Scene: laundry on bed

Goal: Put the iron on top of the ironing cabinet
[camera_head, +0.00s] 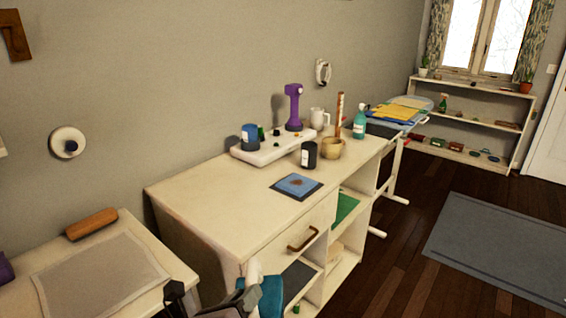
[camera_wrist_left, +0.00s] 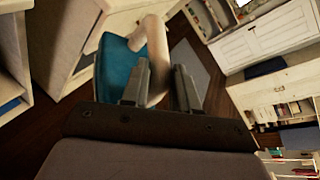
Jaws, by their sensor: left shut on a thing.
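The iron is a teal and cream thing at the bottom of the head view (camera_head: 271,298). It also shows in the left wrist view (camera_wrist_left: 118,66), its cream part between the fingers. My left gripper (camera_head: 248,296) is shut on that cream part; its fingers show clearly in the left wrist view (camera_wrist_left: 161,78). A cream cabinet (camera_head: 215,200) with a drawer and open shelves stands in the middle, seemingly the ironing cabinet. In the head view, the iron is below its top level, in front of its drawer side. The iron's lower part is cut off. My right gripper is not in view.
The cabinet top holds a white tray (camera_head: 262,153), a purple device (camera_head: 294,105), a dark jar (camera_head: 309,154), bowl, mug, bottle and blue mat (camera_head: 296,186). Its near left part is bare. A lower table (camera_head: 150,235) stands left; an ironing board (camera_head: 403,108) stands behind.

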